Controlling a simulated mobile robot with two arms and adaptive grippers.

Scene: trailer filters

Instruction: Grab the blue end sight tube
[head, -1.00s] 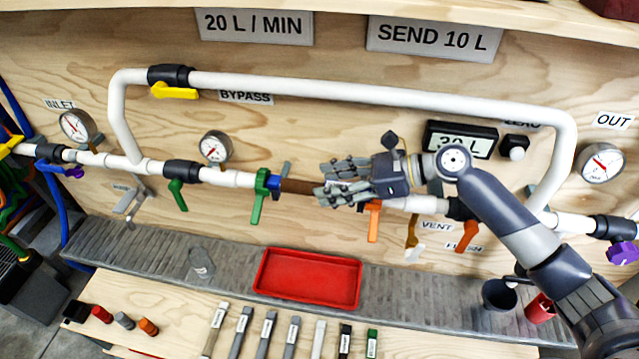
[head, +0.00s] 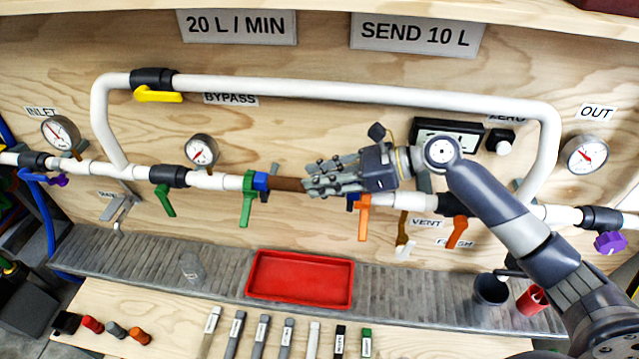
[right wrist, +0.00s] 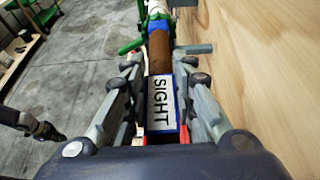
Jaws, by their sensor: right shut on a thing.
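The sight tube (head: 288,184) is a brown tube lying level in the white pipe line, with a blue end (head: 261,183) against the green valve (head: 248,197). My right gripper (head: 312,184) is shut around the tube, to the right of the blue end. In the right wrist view the brown tube (right wrist: 159,52) runs away from between the fingers, and a blue-edged SIGHT label (right wrist: 161,101) lies between them. The tube's right part is hidden by the gripper in the head view. A dark jointed shape (right wrist: 35,125) at left there looks like my left gripper; its fingers are unclear.
An orange valve handle (head: 363,217) hangs right below my right gripper. A red tray (head: 300,279) sits on the grey ledge below, with several labelled strips on the bench in front. The bypass pipe (head: 340,92) arches above. The wooden panel is close behind.

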